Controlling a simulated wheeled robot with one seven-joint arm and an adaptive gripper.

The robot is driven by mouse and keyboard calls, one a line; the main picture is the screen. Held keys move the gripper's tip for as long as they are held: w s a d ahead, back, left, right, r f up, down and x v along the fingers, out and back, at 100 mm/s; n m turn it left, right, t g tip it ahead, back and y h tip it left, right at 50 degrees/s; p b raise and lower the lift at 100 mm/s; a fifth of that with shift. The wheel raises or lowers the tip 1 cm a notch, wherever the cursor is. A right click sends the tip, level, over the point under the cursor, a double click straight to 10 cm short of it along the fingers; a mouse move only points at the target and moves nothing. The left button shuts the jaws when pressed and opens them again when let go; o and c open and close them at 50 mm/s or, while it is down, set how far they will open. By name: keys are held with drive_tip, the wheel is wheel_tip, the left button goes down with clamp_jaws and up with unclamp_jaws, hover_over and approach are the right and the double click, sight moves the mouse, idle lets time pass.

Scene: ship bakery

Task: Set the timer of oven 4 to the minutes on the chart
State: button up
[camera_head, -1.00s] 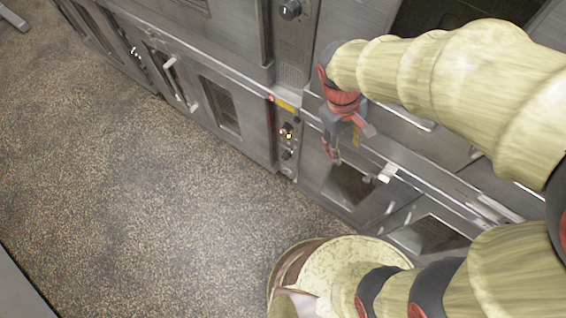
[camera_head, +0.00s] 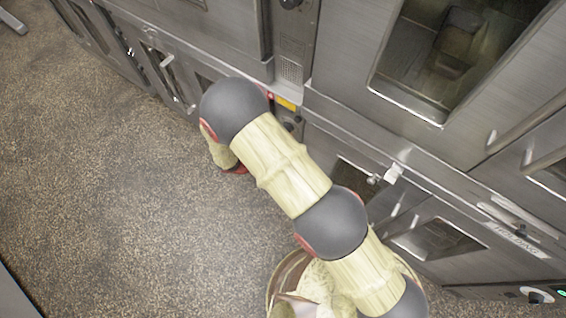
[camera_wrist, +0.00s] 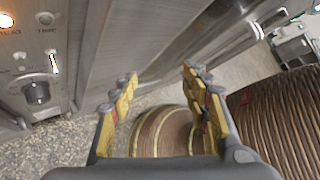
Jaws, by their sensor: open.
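In the wrist view my gripper (camera_wrist: 158,78) is open and empty, with its two yellow fingers spread apart. In the head view my arm hides most of it. An oven control panel (camera_wrist: 18,70) fills the left of the wrist view, with a dark knob (camera_wrist: 36,93) and small dials above it lettered like HEAT and TIME. The fingers are to the right of this knob and apart from it. In the head view a lower panel (camera_head: 292,122) is partly covered by my arm, under a yellow label (camera_head: 286,103). I cannot read any oven number, and no chart shows.
An upper panel with a knob (camera_head: 291,3) stands between the stacked ovens. A large oven door with a window (camera_head: 440,50) is at upper right. A white handle piece (camera_head: 394,174) juts out from the lower ovens. The speckled floor (camera_head: 100,200) at left is clear.

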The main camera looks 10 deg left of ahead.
drive_tip(key=w+a+f+n+t+y, duration=0.15)
drive_tip(key=a+f+n+t, duration=0.35)
drive_tip(key=n, duration=0.5)
drive_tip(key=w+a+f+n+t+y+b, duration=0.1)
drive_tip(key=w+a+f+n+t, duration=0.2)
drive_tip(key=f+n, duration=0.5)
drive_tip(key=a+f+n+t+y, duration=0.1)
drive_tip(key=a+f+n+t, duration=0.35)
drive_tip(key=n, duration=0.65)
drive_tip(key=b+x, duration=0.2)
drive_tip(key=x, duration=0.6)
drive_tip(key=shift+s+d+t, duration=0.1)
drive_tip(key=shift+t, duration=0.15)
drive_tip(key=shift+c, duration=1.3)
drive_tip(key=c, duration=0.9)
